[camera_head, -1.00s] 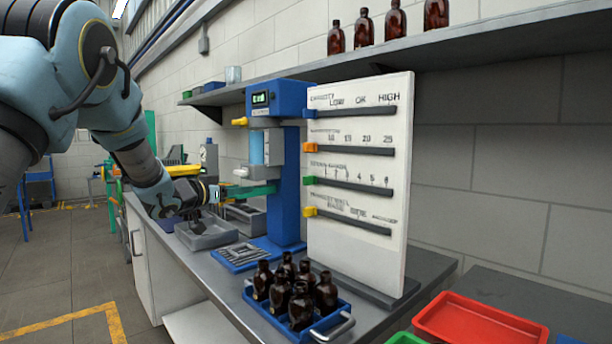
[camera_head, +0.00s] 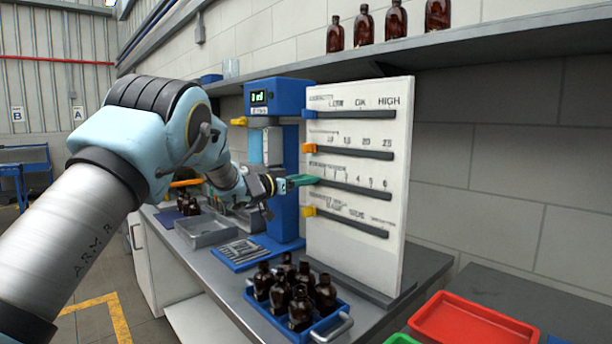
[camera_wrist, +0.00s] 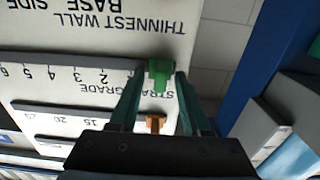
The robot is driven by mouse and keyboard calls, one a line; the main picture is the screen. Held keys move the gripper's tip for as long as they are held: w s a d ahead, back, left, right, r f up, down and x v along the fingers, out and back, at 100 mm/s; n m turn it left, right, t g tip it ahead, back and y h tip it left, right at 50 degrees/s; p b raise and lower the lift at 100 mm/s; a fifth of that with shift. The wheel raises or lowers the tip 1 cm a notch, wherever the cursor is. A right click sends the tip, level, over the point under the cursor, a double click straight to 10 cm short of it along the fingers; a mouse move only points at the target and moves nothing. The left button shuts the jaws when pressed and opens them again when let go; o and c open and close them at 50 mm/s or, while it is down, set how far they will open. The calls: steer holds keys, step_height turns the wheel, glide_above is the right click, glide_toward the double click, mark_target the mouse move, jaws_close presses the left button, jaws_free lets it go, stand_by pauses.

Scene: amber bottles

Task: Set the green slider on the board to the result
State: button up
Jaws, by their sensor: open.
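The white board (camera_head: 345,255) stands upright on the bench with several dark slotted rails and printed scales. The green slider (camera_wrist: 160,75) sits at the low-number end of the rail marked 1 to 6, labelled with a word ending in GRADE. My gripper (camera_wrist: 160,82) is open, with one green finger on each side of the green slider; I cannot tell if they touch it. In the head view my gripper (camera_head: 303,180) reaches the board's left edge and its fingers largely hide the slider. A blue tester (camera_head: 285,220) with a small lit display (camera_head: 259,97) stands behind my gripper.
A blue slider (camera_head: 309,115), an orange slider (camera_head: 309,148) and a yellow slider (camera_head: 309,211) sit at the left ends of other rails. A blue crate (camera_head: 340,318) of amber bottles stands in front of the board; a red tray (camera_head: 475,325) is at right.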

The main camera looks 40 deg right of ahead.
steer(key=shift+d, duration=0.25)
jaws_close()
stand_by(1.4)
